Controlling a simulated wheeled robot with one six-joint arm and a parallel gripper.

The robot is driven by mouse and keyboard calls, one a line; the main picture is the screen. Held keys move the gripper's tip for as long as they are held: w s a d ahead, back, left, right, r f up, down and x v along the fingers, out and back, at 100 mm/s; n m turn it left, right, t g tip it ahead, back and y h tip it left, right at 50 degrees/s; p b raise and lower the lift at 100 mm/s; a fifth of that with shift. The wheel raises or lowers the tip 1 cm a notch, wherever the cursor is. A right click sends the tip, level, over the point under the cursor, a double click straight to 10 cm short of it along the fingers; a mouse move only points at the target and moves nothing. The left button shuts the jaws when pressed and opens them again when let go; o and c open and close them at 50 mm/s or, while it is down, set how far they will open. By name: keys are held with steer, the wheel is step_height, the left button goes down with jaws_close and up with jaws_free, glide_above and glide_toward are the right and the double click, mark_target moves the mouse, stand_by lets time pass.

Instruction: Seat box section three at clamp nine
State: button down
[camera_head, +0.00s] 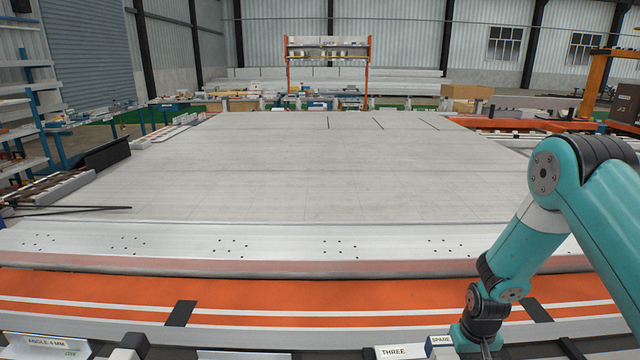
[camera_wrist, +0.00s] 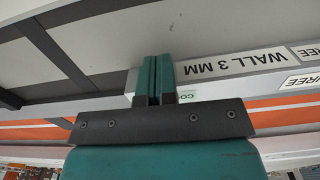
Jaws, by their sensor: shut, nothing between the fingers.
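My gripper (camera_wrist: 154,66) has its two teal fingers together with nothing between them in the wrist view. In the head view it hangs low at the right, with its end near the bottom edge (camera_head: 485,348). A white label reading THREE (camera_head: 402,351) is just left of it. In the wrist view an upside-down label WALL 3 MM (camera_wrist: 245,64) lies right of the fingers, on a pale grey surface. A partly cut label ending in REE (camera_wrist: 309,50) is beyond it. I cannot make out box section three itself with certainty. No clamp marked nine is readable.
A wide pale panel table (camera_head: 330,170) fills the middle and looks clear. An orange strip with white lines (camera_head: 330,295) runs along its near side. A SPARE label (camera_head: 441,341) and an ANGLE 4 MM label (camera_head: 46,343) sit at the front. Dark bars (camera_head: 60,209) lie at the left.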

steer(key=shift+w, duration=0.35)
steer(key=shift+s, duration=0.1)
steer(key=shift+s, duration=0.95)
step_height(320, 180, up, 8)
steer(key=p, duration=0.6)
